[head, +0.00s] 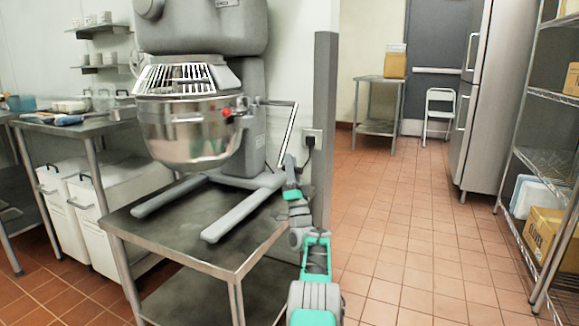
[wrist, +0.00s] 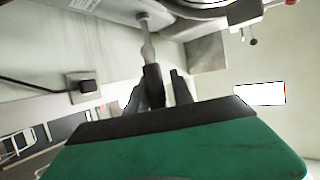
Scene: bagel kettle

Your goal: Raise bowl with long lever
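The mixer (head: 205,30) stands on a steel table, its shiny bowl (head: 195,135) held under a wire guard. In the wrist view, the lever (wrist: 147,42) is a metal rod ending in a dark grip. That grip shows between the dark fingers of my gripper (wrist: 156,92). The fingers are apart, with a gap visible on the right of the grip. I cannot tell whether the left finger touches it.
The steel table (head: 150,225) supports the mixer's legs. A grey post (head: 325,120) and a wall outlet with a black plug (head: 310,142) are close to the lever. White bins (head: 115,205) stand at left. The tiled floor at right is open before wire shelving (head: 550,165).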

